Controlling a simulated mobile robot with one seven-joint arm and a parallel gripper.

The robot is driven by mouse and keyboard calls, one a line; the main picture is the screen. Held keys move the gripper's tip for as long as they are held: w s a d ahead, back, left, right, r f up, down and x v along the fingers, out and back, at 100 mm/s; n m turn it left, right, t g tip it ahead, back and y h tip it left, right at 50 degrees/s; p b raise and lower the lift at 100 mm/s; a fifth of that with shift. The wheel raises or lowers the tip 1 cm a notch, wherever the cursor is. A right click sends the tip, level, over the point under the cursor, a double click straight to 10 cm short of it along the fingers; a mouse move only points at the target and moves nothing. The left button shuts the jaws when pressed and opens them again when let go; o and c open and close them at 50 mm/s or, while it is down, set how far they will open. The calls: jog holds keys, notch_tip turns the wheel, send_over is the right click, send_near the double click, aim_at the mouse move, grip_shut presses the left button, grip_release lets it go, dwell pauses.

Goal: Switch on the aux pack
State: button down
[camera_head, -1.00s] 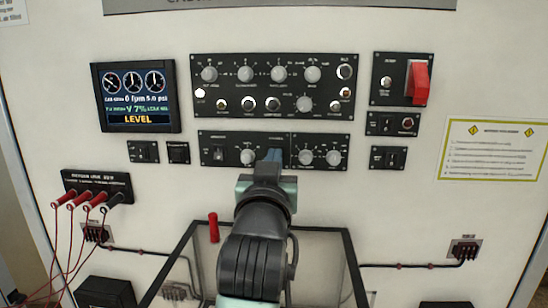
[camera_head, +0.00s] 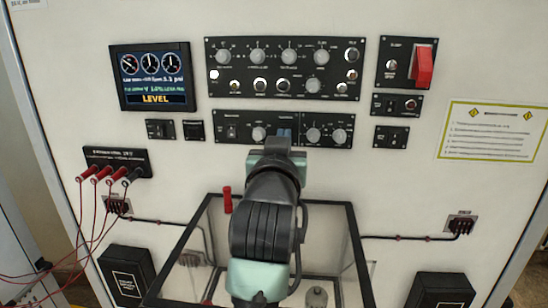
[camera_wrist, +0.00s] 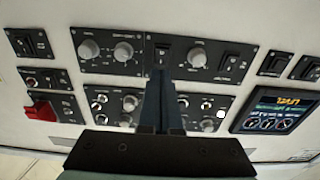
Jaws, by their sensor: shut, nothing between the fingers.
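My gripper (camera_head: 284,137) is shut and empty, its blue-grey fingers pointing at the lower black control panel (camera_head: 222,118). The wrist view shows the closed fingers (camera_wrist: 163,85) in front of a dark rocker switch (camera_wrist: 162,56) on that panel; I cannot tell whether they touch it. A second rocker (camera_wrist: 232,64) and a grey knob (camera_wrist: 197,59) sit to its right in the wrist view. In the head view the second rocker (camera_head: 231,131) is at the panel's left end, and the first is hidden behind my gripper. The labels are too small to read, so I cannot tell which is the aux pack.
A larger knob panel (camera_head: 290,70) is directly above. A screen (camera_head: 152,76) is upper left. A red guarded switch (camera_head: 423,65) is upper right. Small switch panels (camera_head: 160,129) flank the lower panel. A dark-framed clear box (camera_head: 335,204) and red-plugged cables (camera_head: 97,175) are below.

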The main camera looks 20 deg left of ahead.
jog(key=shift+r+b+v, duration=1.25)
jog(key=shift+b+v, duration=0.85)
jog(key=shift+v, duration=3.65)
jog(key=s+d+r+m+t+h+b, duration=0.1)
jog(key=s+d+r+m+t+h, duration=0.2)
jog(key=s+d+r+t, duration=0.6)
jog(key=s+d+r+h, duration=0.2)
jog(key=s+d+r, duration=0.1)
jog(key=d, duration=0.4)
jog(key=shift+s+r+t, duration=0.25)
jog(key=shift+r+t, duration=0.05)
jog(key=shift+r, duration=0.2)
